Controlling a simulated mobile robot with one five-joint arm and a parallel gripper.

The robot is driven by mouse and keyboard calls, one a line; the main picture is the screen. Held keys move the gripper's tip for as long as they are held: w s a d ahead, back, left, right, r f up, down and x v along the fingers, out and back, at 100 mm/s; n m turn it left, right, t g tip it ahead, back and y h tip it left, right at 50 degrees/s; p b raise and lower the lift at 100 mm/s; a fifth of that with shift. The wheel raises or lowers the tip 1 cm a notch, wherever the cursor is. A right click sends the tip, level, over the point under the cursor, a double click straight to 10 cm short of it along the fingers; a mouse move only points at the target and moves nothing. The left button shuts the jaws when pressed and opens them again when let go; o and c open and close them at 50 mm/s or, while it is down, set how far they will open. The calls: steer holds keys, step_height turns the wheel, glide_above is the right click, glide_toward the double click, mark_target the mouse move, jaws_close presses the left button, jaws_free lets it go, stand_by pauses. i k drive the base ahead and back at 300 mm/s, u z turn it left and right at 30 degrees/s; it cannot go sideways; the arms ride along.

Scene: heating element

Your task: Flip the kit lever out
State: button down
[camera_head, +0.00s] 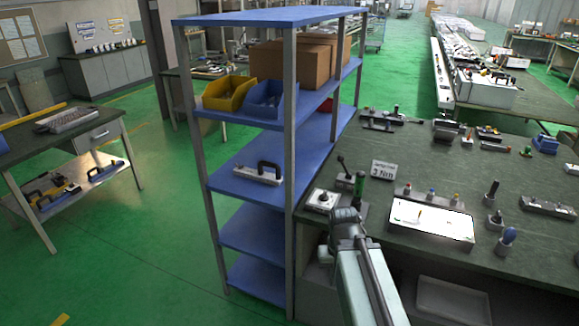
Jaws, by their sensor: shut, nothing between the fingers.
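My arm reaches up from the bottom centre, and my gripper (346,214) is at the near left edge of the dark workbench (390,238). It is small and dark here, shut and empty. A white box with a small knob (322,200) sits just left of it. A lever with a dark handle (342,167) leans up and left behind it, beside an upright green handle (360,187). I cannot tell which part is the kit lever, or whether my gripper touches anything.
A blue shelf rack (254,230) stands close on the left, with cardboard boxes, bins and a black-handled tool (258,173). Several small fixtures crowd the bench. Green floor is open at left.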

mark_target(343, 164)
steer(key=u, duration=0.6)
steer(key=i, duration=0.5)
steer(key=u, duration=0.45)
